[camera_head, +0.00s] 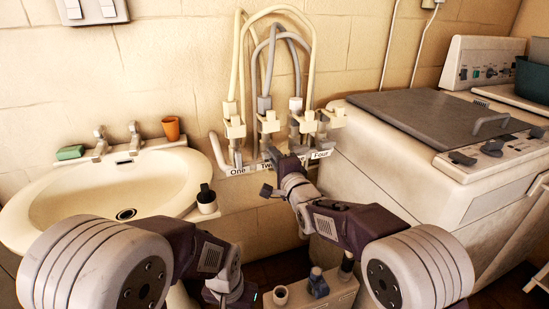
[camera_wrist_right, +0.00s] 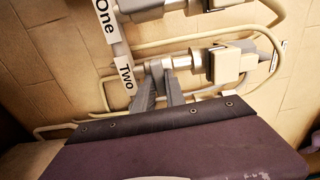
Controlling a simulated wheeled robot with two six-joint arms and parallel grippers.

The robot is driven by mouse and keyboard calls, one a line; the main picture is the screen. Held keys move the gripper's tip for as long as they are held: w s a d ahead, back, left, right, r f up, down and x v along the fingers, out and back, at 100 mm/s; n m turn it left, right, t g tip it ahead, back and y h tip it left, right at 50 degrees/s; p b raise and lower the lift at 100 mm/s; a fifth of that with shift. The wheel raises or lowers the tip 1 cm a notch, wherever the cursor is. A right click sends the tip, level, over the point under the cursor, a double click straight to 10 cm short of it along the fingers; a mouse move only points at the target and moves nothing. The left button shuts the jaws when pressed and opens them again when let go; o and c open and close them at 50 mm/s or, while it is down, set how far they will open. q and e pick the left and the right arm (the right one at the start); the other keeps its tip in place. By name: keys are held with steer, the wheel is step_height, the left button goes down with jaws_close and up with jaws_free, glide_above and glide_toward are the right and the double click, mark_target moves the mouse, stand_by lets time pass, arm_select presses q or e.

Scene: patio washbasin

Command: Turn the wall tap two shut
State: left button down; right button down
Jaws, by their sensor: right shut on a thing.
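Several wall taps stand in a row above the labels One, Two and Four in the head view; one label is covered by my arm. Wall tap two (camera_head: 268,124) has a pale body with a grey hose on top. It also shows in the wrist view (camera_wrist_right: 183,62), lying sideways beside its "Two" label (camera_wrist_right: 126,78). My right gripper (camera_wrist_right: 157,70) is shut on tap two, its grey fingers at the part near the label. In the head view, my right gripper (camera_head: 276,153) is small and partly hidden among the taps.
A white washbasin (camera_head: 178,185) with an orange cup (camera_head: 171,128) and green soap (camera_head: 70,153) is at the left. A washing machine (camera_head: 400,190) stands close at the right. Neighbouring taps and hoses (camera_head: 311,50) crowd tap two. A box with small items (camera_head: 335,297) is below.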

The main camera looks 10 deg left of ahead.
stand_by(0.6)
steer(key=c, duration=1.4)
jaws_free()
steer(key=v, duration=0.9)
steer(key=shift+d, duration=0.1)
